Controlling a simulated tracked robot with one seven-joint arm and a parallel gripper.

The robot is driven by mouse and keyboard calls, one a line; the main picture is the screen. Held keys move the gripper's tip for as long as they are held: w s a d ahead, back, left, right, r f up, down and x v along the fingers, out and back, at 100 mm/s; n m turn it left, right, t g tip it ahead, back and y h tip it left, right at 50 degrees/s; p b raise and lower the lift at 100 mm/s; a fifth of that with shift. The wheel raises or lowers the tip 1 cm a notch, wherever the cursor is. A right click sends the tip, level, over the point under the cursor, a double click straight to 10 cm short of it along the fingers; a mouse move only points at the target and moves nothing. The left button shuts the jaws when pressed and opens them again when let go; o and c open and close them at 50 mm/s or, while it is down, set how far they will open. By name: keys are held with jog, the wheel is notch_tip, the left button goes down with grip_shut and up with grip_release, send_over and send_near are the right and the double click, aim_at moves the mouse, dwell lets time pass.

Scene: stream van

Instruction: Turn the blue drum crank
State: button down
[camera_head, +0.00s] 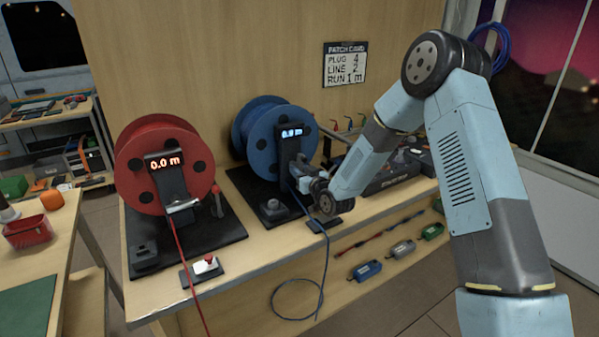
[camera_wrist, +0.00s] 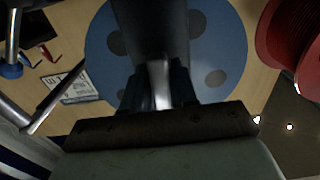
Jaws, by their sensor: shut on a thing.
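The blue drum (camera_head: 270,135) stands on a dark base on the wooden bench, right of the red drum. Its dark post carries a small lit display (camera_head: 291,132), too small to read surely. My gripper (camera_head: 318,188) is at the right side of this post, and my arm comes in from the right. In the wrist view my gripper (camera_wrist: 161,90) has its dark fingers on both sides of a pale metal part of the blue drum crank (camera_wrist: 158,76), and is shut on it. The blue disc (camera_wrist: 225,40) shows behind. The rest of the crank is hidden by the gripper.
The red drum (camera_head: 165,160), its display reading 0.0 m, stands to the left. A blue cable (camera_head: 327,250) hangs over the bench's front edge. A patch card (camera_head: 345,65) is on the wall. Dark equipment (camera_head: 385,178) sits right of my gripper.

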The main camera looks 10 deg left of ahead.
aim_at(302, 163)
jog(key=shift+w+d+r, duration=0.1)
jog(key=c, duration=1)
grip_release()
jog(key=shift+c, duration=0.2)
jog(key=shift+r, duration=0.3)
notch_tip(302, 163, up, 2)
jog(key=shift+r, duration=0.2)
jog(key=s+d+r, duration=0.5)
jog(key=s+r, duration=0.4)
jog(key=s, duration=0.4)
jog(key=shift+d+r, duration=0.2)
jog(key=shift+r, duration=0.2)
